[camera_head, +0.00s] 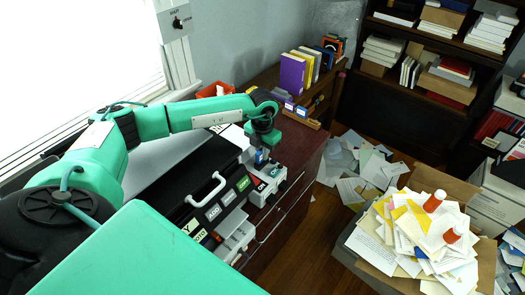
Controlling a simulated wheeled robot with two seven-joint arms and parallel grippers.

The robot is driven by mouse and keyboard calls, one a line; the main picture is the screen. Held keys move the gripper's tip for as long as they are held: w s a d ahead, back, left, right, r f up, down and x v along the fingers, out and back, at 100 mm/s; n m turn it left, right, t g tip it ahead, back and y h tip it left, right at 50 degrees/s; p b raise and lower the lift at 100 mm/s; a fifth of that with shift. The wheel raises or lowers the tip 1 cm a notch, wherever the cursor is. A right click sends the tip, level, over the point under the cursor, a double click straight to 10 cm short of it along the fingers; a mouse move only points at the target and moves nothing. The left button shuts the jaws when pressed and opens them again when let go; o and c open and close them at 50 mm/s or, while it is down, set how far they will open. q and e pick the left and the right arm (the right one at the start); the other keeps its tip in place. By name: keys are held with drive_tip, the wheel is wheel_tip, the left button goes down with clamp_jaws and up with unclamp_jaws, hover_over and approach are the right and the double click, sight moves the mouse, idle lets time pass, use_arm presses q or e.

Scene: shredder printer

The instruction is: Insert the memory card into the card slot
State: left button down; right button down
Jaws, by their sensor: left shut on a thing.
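My left gripper (261,152) points down over the front right part of a machine on the dark red cabinet. It is shut on a small blue piece at its fingertips, which looks like the memory card (259,158); the fingers hide most of it. Just below it is a white and grey unit (268,181) with small controls. I cannot make out the card slot, nor whether the card touches the unit. My right gripper is not in view.
A black machine with a white handle (207,190) and green-labelled panels stands left of the unit. Books (292,75) and an orange bin (215,90) stand behind. Papers litter the floor, and a paper-filled box (410,240) stands at right.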

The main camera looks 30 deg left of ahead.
use_arm(q)
drive_tip(key=c, duration=1.3)
unclamp_jaws()
drive_tip(key=shift+c, duration=0.2)
